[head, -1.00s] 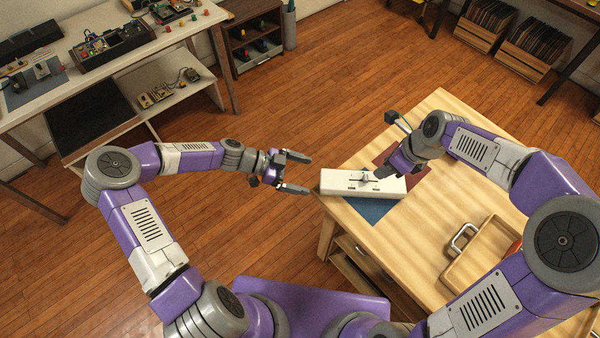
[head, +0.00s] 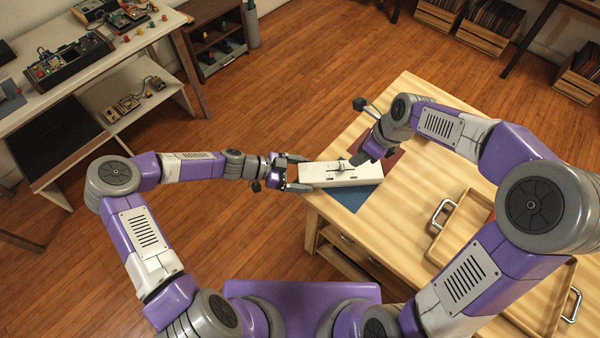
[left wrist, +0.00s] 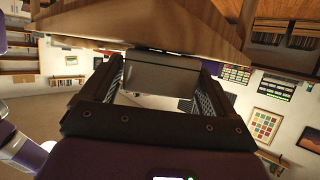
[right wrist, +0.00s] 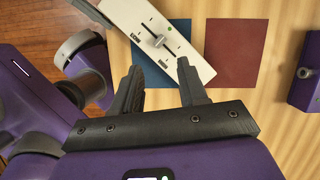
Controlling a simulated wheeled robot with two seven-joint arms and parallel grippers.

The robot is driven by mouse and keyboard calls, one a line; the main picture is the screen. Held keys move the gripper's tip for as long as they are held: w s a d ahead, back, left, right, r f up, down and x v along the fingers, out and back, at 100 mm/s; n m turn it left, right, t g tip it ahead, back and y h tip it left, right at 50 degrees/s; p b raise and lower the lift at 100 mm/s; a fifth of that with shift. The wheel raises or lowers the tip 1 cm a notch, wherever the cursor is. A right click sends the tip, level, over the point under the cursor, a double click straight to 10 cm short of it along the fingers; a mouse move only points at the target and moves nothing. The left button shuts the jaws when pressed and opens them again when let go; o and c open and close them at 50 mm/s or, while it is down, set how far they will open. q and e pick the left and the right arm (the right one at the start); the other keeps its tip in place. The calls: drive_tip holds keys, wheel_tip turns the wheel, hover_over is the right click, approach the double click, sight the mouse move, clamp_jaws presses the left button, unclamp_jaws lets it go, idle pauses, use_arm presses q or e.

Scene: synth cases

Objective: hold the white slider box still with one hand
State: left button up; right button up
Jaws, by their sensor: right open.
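The white slider box (head: 345,176) lies at the left edge of the wooden table, with a dark slot and a small lever (right wrist: 159,42) on top. My left gripper (head: 299,173) has one finger on each side of the box's left end and looks shut on it. The left wrist view shows the shaded box end (left wrist: 160,78) between the fingers, with no clear gap. My right gripper (right wrist: 160,80) is open and empty, its fingertips just short of the box in the right wrist view. In the head view it hangs over the box's right part.
A blue mat (head: 352,198) lies partly under the box, and a maroon mat (right wrist: 235,52) is beside it. A wooden tray (head: 458,222) with metal handles stands on the table to the right. Bare tabletop lies between mats and tray.

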sight(343, 166)
use_arm(q)
drive_tip(key=c, duration=0.7)
drive_tip(key=shift+c, duration=0.6)
use_arm(e)
drive_tip(key=shift+o, duration=0.6)
drive_tip(key=w+a+r+n+g+h, duration=0.2)
drive_tip(key=a+r+n+h, duration=0.15)
drive_tip(key=n, duration=0.35)
wheel_tip(343, 166, down, 13)
drive_tip(key=shift+r, duration=0.15)
drive_tip(key=shift+w, duration=0.1)
clamp_jaws()
